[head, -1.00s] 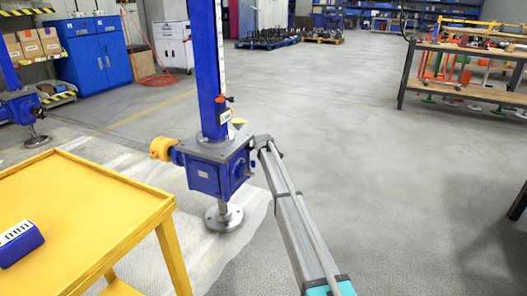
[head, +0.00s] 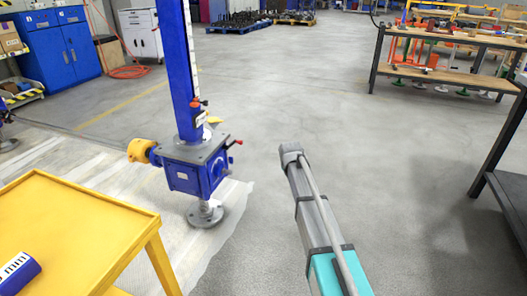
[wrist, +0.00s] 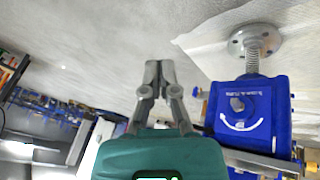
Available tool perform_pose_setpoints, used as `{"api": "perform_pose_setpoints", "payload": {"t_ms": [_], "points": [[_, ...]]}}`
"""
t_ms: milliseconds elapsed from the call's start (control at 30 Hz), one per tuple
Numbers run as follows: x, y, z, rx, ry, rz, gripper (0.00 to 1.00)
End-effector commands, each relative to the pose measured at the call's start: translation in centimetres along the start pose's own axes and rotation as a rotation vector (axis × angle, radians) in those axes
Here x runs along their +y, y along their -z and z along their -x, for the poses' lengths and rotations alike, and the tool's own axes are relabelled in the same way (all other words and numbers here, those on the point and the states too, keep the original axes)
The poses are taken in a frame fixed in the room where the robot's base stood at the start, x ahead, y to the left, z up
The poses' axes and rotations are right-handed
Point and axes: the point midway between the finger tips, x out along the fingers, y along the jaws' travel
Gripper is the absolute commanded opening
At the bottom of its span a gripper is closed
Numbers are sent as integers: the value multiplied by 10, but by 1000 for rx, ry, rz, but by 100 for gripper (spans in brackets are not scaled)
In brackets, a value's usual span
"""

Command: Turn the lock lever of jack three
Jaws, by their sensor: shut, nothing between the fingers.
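A blue screw jack (head: 195,175) stands on a round grey foot in the middle left of the head view, with a tall blue column above it. I cannot read which number the jack bears. In the wrist view the jack body (wrist: 270,105) is upside down at the right, with a grey hub and a white arc on its face; the red knob is not clear there. My gripper (wrist: 158,66) is shut and empty, left of the jack and apart from it.
A yellow table (head: 75,225) with a blue and white object stands at the lower left, near the jack. A dark-framed bench (head: 505,165) is at the right edge, and a workbench (head: 450,65) is at the back right. The floor right of the jack is clear.

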Motion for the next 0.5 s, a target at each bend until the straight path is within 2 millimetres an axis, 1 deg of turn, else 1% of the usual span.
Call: {"api": "perform_pose_setpoints", "payload": {"t_ms": [33, 67, 100, 167, 200, 267, 300, 367, 400, 500], "points": [[0, -38, 33, -36, 18, -57, 0], [-1, -55, 43, -59, 29, -92, 0], [-1, -78, 58, -90, 43, -138, 0], [-4, -112, 81, -136, 64, -208, 0], [-6, -134, 96, -167, 77, -255, 0], [-12, -166, 119, -214, 96, -323, 0], [-15, -186, 134, -244, 108, -367, 0], [-22, -214, 156, -287, 124, -428, 0], [-26, -231, 169, -315, 133, -466, 0], [-36, -264, 196, -373, 152, -546, 0]]}}
